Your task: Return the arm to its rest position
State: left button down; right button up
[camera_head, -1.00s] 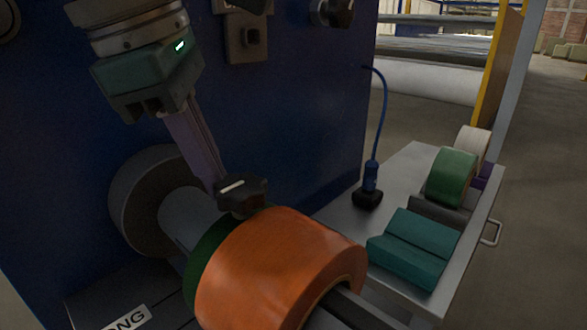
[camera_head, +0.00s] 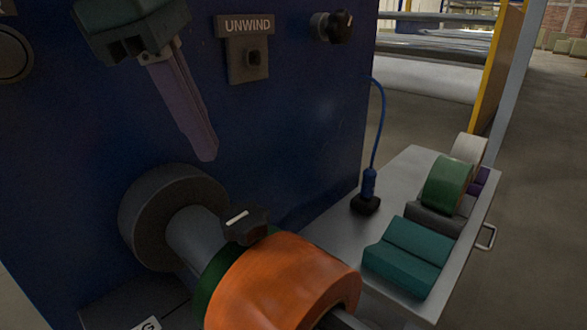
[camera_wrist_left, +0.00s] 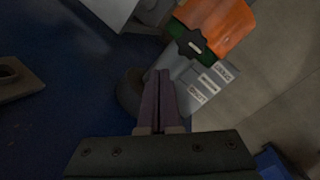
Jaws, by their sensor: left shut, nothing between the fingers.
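My left gripper (camera_head: 207,153) hangs in front of the blue machine panel (camera_head: 300,120), above the grey spindle. Its long purple-grey fingers are together and hold nothing. In the left wrist view the shut fingers (camera_wrist_left: 157,80) point toward the spindle and its round collar. The black knob (camera_head: 246,226) on the spindle is below and right of the fingertips, apart from them. The orange roll (camera_head: 285,283) with a green edge sits on the spindle. My right gripper is not in view.
A metal side table (camera_head: 327,222) stands at the right with a teal block (camera_head: 408,255), a green roll (camera_head: 447,184), a white roll (camera_head: 470,149) and a blue corded tool (camera_head: 368,190). The "UNWIND" switch (camera_head: 247,62) and a black knob (camera_head: 331,25) are on the panel.

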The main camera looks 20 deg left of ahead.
pick_arm(q)
notch_tip(320, 180, up, 2)
jog(key=shift+p, duration=0.4)
